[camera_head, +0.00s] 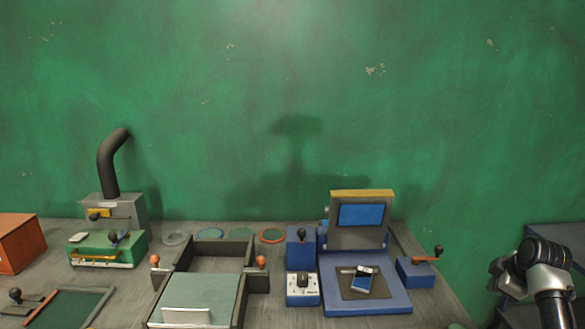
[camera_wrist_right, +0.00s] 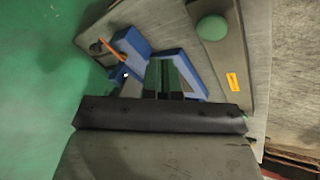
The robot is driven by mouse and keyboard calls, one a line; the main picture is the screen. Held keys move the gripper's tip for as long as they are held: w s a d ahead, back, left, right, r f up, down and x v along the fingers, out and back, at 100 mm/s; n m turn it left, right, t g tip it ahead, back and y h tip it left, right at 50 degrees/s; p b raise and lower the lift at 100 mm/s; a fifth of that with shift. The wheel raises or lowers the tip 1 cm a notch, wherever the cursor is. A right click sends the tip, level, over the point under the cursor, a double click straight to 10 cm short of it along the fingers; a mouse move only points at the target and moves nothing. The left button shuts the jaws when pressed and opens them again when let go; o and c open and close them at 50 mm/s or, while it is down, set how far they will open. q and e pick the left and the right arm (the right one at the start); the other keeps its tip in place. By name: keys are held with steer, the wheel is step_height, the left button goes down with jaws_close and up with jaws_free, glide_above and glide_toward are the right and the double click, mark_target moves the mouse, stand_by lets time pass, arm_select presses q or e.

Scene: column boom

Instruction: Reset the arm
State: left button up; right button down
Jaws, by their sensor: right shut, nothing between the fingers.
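My right arm comes in at the lower right of the head view, and its silver and black gripper (camera_head: 503,281) is beside the table's right end, clear of the things on it. In the right wrist view the dark gripper fingers (camera_wrist_right: 165,80) are shut and hold nothing. Beyond them lie blue parts (camera_wrist_right: 180,62), partly covered by the fingers. My left arm and gripper are in neither view.
The grey table (camera_head: 440,300) carries a blue device with a screen (camera_head: 361,215), a blue box with an orange lever (camera_head: 415,272), an open grey box (camera_head: 215,262) and a green case (camera_head: 105,247). A green wall (camera_head: 300,100) stands behind.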

steer(key=s+a+f+m+g+h, duration=0.1)
steer(key=s+a+f+m+g, duration=0.15)
steer(key=s+a+f, duration=1.35)
steer(key=s+a+r+m, duration=0.1)
steer(key=s+a+m, duration=0.1)
steer(key=s+a, duration=0.35)
steer(key=s+a+m, duration=0.2)
steer(key=s, duration=0.7)
steer(key=s+a+r+m, duration=0.1)
steer(key=s+a+m, duration=0.1)
steer(key=s+a, duration=0.35)
steer(key=s+d+f, duration=0.1)
steer(key=s+f, duration=0.2)
steer(key=f, duration=2.4)
steer(key=s+d+f+g, duration=0.2)
steer(key=s+d+f, duration=0.1)
steer(key=s+f, duration=1.1)
steer(key=shift+s+d+f+y, duration=0.15)
steer(key=shift+s+y, duration=0.15)
steer(key=shift+s, duration=0.6)
steer(key=c, duration=1.8)
jaws_free()
steer(key=shift+n, duration=0.25)
steer(key=shift+c, duration=0.2)
